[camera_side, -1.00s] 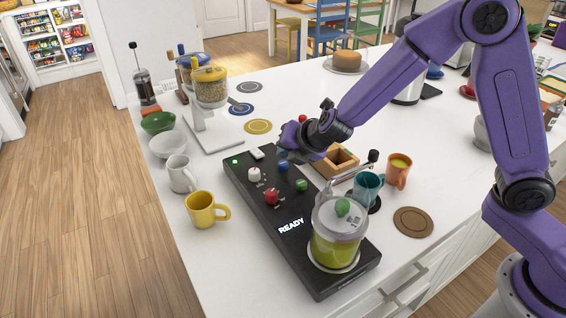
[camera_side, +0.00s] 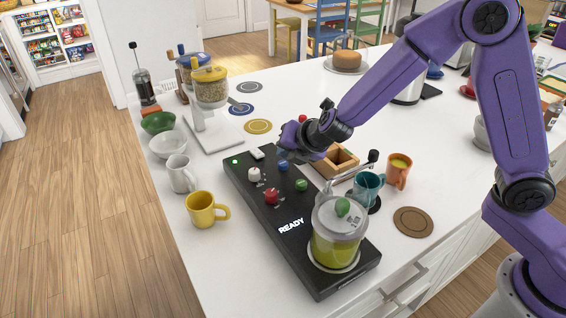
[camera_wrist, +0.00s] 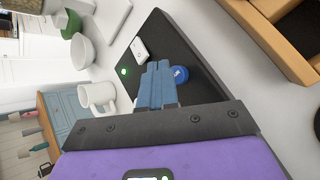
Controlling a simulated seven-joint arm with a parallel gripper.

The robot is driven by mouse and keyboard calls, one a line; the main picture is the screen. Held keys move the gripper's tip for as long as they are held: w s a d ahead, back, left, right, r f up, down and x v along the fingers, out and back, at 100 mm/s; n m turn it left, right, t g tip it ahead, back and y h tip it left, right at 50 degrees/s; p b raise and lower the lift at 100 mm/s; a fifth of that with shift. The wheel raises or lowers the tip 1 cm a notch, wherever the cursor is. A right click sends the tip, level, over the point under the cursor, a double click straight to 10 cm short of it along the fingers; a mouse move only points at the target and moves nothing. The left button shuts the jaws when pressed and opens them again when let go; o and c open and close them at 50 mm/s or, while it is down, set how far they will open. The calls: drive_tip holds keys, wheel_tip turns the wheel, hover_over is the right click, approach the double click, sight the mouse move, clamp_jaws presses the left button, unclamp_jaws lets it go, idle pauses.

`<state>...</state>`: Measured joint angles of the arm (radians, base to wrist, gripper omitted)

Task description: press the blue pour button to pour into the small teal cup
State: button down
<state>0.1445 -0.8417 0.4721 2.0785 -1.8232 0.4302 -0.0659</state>
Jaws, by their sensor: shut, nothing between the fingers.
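The blue pour button (camera_side: 283,166) is on the black control panel (camera_side: 318,270), among white, red and green knobs. It also shows in the wrist view (camera_wrist: 181,73), partly behind my fingertips. My gripper (camera_side: 281,154) is shut and empty, its tip at or just above the blue button; I cannot tell whether it touches. Its blue fingers show in the wrist view (camera_wrist: 158,72). The small teal cup (camera_side: 367,187) stands by the right side of the panel, near the spout of the lidded jug of green liquid (camera_side: 337,240). The panel display (camera_side: 291,226) reads READY.
An orange cup (camera_side: 399,172) stands right of the teal cup, and a wooden box (camera_side: 342,160) sits behind it. A yellow mug (camera_side: 203,209) and a white mug (camera_side: 181,174) stand left of the panel. A brown coaster (camera_side: 413,221) lies at the right.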

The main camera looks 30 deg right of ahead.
sight(286, 165)
drive_tip(key=shift+f, duration=0.15)
idle(0.5)
drive_tip(key=shift+f, duration=0.3)
drive_tip(key=shift+f, duration=0.8)
idle(1.0)
drive_tip(key=shift+r, duration=1.25)
drive_tip(key=shift+r, duration=2.5)
